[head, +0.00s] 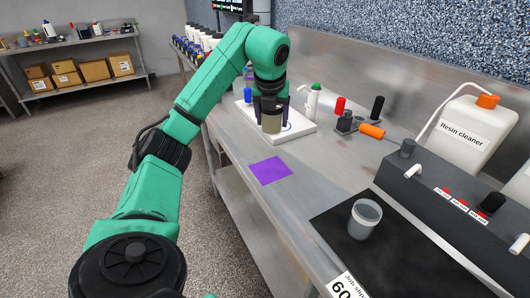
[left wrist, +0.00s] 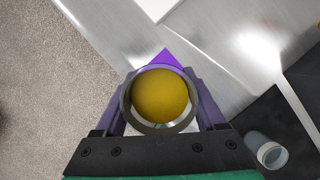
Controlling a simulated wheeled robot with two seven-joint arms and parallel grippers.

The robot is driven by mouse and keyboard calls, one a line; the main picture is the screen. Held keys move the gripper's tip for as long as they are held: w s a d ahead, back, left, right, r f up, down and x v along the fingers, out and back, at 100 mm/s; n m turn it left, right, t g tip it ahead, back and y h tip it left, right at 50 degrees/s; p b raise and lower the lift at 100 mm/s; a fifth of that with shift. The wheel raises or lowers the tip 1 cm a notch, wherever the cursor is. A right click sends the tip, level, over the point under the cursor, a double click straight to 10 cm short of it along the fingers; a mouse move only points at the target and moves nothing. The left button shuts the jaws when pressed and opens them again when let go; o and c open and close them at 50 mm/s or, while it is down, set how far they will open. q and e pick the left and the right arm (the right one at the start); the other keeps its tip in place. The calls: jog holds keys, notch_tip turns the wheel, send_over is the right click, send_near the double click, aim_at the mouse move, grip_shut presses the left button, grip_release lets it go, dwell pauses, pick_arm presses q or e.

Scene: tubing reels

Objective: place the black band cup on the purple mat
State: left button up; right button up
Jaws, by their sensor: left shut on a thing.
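My left gripper (head: 270,103) points down and is shut on a cup (head: 271,121). In the head view this cup looks olive-yellow with a dark upper part; whether that is a black band is hard to tell behind the fingers. In the left wrist view I look down into the cup's round rim and see yellow contents (left wrist: 161,96) between the fingers of my left gripper (left wrist: 161,104). The purple mat (head: 270,170) lies bare on the steel bench, nearer than the held cup in the head view. Part of the mat (left wrist: 164,55) shows past the cup's rim in the left wrist view.
A white tray (head: 303,134) lies behind the held cup. Another cup (head: 364,220), grey and translucent, stands on a black mat (head: 340,235) at the right. A green-capped bottle (head: 313,101), an orange-handled tool (head: 371,131) and a Resin cleaner jug (head: 470,135) stand farther back.

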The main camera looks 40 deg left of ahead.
aim_at(271, 165)
pick_arm(q)
notch_tip(271, 165, down, 14)
jog(key=shift+f, duration=0.2)
jog(key=shift+a, duration=0.1)
jog(key=shift+f, duration=0.15)
jog(key=o, duration=1.6)
jog(key=shift+c, duration=0.2)
jog(key=shift+r, duration=0.4)
jog(key=v, duration=1.1)
jog(key=shift+r+b, duration=0.25)
jog(key=shift+b, duration=0.05)
